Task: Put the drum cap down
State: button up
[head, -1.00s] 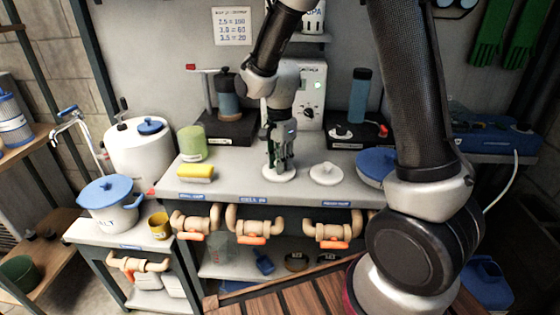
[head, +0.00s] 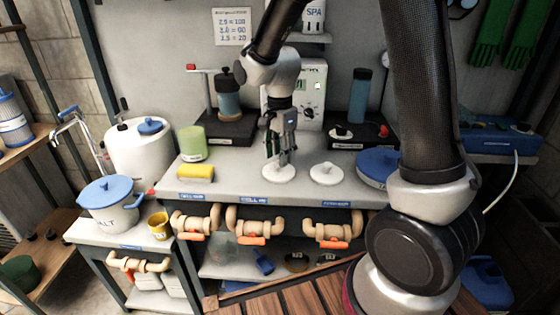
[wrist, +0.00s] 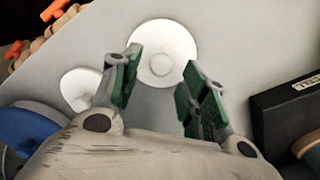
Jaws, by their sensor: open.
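A round white cap (head: 279,173) with a small centre knob lies flat on the grey bench; I take it for the drum cap. It also shows in the wrist view (wrist: 164,42), ahead of and between my fingers. My gripper (head: 280,158) is just above it, pointing down, with its green-padded fingers apart and nothing between them. The gap between the fingers shows clearly in the wrist view (wrist: 156,88). A second white cap (head: 326,174) with a knob lies just to the right, apart from the first.
A blue-lidded pan (head: 378,167) stands at the bench's right. A yellow sponge (head: 196,172) and green canister (head: 193,143) stand left. Black-based devices line the back. Pipes with orange valves (head: 252,226) run below the front edge.

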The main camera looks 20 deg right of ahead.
jog(key=s+d+r+n+t, duration=0.1)
jog(key=s+d+r+n, duration=0.15)
jog(key=r, duration=0.45)
jog(key=s+d+r+n, duration=0.1)
jog(key=s+d+r, duration=0.15)
jog(key=r, duration=0.45)
jog(key=s+d+r+n+t, duration=0.1)
jog(key=s+d+n, duration=0.3)
jog(key=s, duration=0.4)
jog(key=s+d+r+n+t, duration=0.2)
jog(key=s+d+n, duration=0.3)
jog(key=s, duration=0.4)
jog(key=shift+s+d+n, duration=0.15)
jog(key=shift+s+n, duration=0.05)
jog(key=shift+n, duration=0.35)
jog(key=shift+c, duration=0.9)
jog(key=shift+d, duration=0.15)
